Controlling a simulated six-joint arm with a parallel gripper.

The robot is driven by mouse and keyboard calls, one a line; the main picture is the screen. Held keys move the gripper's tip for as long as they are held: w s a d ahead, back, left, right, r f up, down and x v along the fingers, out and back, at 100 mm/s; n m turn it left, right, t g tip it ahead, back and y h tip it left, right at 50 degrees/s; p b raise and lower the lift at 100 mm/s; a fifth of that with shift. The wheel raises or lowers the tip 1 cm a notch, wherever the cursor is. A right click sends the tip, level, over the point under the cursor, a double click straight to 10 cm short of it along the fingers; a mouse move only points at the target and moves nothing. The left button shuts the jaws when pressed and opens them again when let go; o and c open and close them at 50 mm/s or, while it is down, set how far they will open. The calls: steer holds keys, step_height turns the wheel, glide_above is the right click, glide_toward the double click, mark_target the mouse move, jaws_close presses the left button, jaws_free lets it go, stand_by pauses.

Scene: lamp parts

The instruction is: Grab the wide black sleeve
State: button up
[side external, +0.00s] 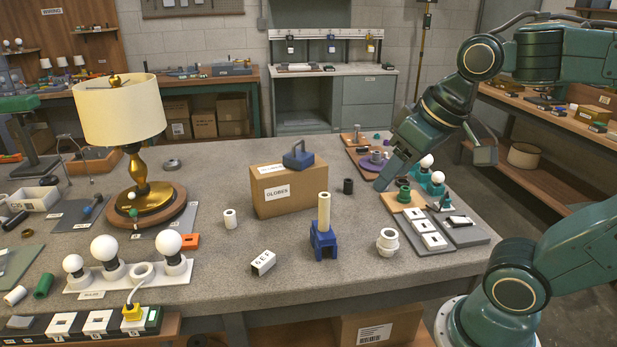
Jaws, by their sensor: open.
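A short black sleeve (348,186) stands upright on the grey table, just right of the cardboard box marked GLOBES; it looks like the wide black sleeve. My gripper (432,174) is open, above the right part of the table. One finger points down and left, its tip a little right of the black sleeve and apart from it. The other finger is farther right. Nothing shows held between the fingers.
A blue stand (323,240) holds a cream tube. A white ringed fitting (388,241) stands in front. Boards with small parts (428,247) lie right. Bare tabletop surrounds the sleeve's front.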

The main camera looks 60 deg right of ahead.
steer(key=w+d+r+m+g, duration=0.1)
steer(key=w+d+r+m, duration=0.15)
steer(key=w, duration=0.35)
steer(key=w+d+r+m, duration=0.1)
steer(key=w+d+m, duration=0.25)
steer(key=w, duration=0.25)
steer(key=m+g, duration=0.4)
steer(key=m, duration=0.8)
glide_above(349, 180)
step_height(349, 180, down, 19)
steer(key=shift+w+a+f, duration=0.1)
steer(key=shift+f, duration=2.05)
steer(key=shift+a+f, duration=0.1)
steer(key=shift+f, duration=2.05)
steer(key=shift+f, duration=0.1)
steer(key=shift+f, duration=2.5)
